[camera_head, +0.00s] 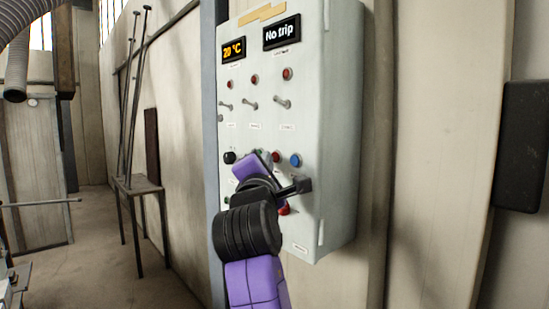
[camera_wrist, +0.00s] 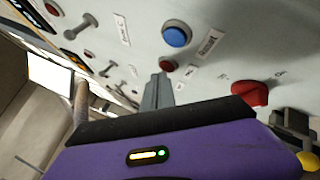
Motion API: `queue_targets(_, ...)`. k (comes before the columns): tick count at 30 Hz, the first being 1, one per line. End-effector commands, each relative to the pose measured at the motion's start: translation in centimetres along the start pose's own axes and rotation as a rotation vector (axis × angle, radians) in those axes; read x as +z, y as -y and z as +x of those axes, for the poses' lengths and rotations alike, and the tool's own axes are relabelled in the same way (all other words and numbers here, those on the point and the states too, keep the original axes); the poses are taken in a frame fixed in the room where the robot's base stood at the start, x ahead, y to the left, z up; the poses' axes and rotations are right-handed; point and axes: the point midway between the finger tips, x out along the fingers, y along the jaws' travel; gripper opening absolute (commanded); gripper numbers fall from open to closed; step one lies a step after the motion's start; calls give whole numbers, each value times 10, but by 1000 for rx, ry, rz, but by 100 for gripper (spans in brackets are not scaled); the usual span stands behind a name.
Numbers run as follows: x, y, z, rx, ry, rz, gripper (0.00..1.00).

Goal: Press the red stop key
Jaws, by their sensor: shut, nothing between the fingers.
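The red stop key (camera_head: 276,157) is a small round red button on the grey control panel (camera_head: 340,120), just left of a blue button (camera_head: 295,160). In the wrist view, the red key (camera_wrist: 168,65) lies below the larger-looking blue button (camera_wrist: 177,35). My gripper (camera_wrist: 160,82) is shut and empty, its grey fingertips pointing at the red key and overlapping its lower edge in the picture. I cannot tell whether they touch it. In the head view, my purple and black wrist hides the fingers.
A larger red knob (camera_wrist: 250,95) stands out from the panel, right of my fingers in the wrist view. A black knob (camera_head: 229,158) sits left in the button row. Toggle switches (camera_head: 250,104) and displays are above. A small table (camera_head: 137,185) stands at left.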

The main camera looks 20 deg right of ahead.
Motion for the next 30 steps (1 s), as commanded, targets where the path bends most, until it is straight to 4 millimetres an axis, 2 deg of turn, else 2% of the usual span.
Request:
queue_targets(17,-7,-8,-9,2,-1,1,0)
queue_targets(30,-27,-27,-36,2,-2,0,0)
